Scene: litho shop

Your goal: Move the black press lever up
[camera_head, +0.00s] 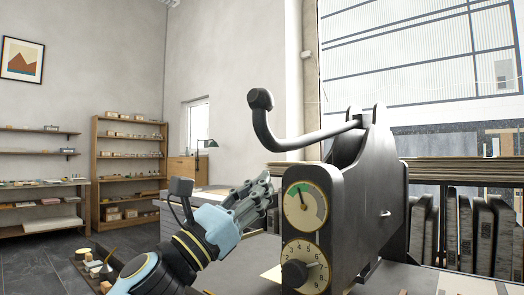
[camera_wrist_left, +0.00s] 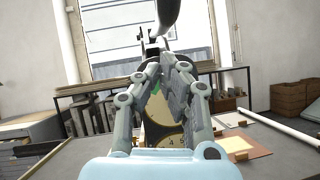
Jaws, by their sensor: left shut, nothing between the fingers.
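The black press lever (camera_head: 294,141) curves out to the left from the top of the dark press (camera_head: 371,190) and ends in a knob (camera_head: 260,98) that points up. Part of the lever shows at the top of the left wrist view (camera_wrist_left: 168,14). My left gripper (camera_head: 266,182) is shut and empty, below the lever and just left of the press, apart from the lever. In the left wrist view its fingers (camera_wrist_left: 168,66) come together in front of the press's dial face (camera_wrist_left: 160,132). My right gripper is not in view.
The press front carries a green-marked gauge (camera_head: 305,203) and a numbered dial with a black knob (camera_head: 304,267). Dark slabs (camera_head: 473,232) stand in a rack at the right. A tray of small items (camera_head: 92,262) lies at the lower left. Space around the lever's knob is clear.

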